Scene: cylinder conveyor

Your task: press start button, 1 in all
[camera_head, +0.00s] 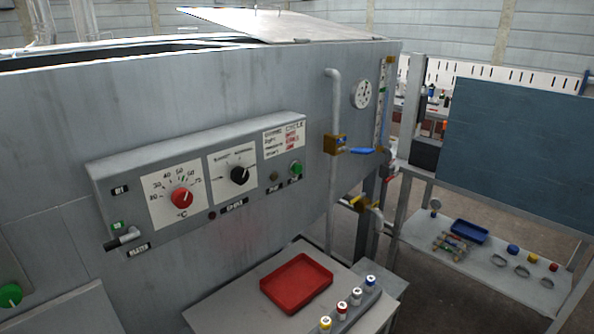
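A grey control panel (140,176) is mounted on the front of a large grey metal tank. At its right end is a round green button (297,168) with a small dark label under it, too small to read surely. A dull brownish button (275,176) sits just left of it. Another large green button (10,295) is at the lower left edge, on a separate grey box. I cannot tell from the labels which green button is the start button. Neither of my grippers is in view, and nothing touches the buttons.
The panel also has a red knob (182,198), a black knob (240,175) and a lever switch (124,240). A red tray (297,283) and several capped cylinders stand on a table below. A pipe (333,200) runs down right of the panel. Space before the panel looks clear.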

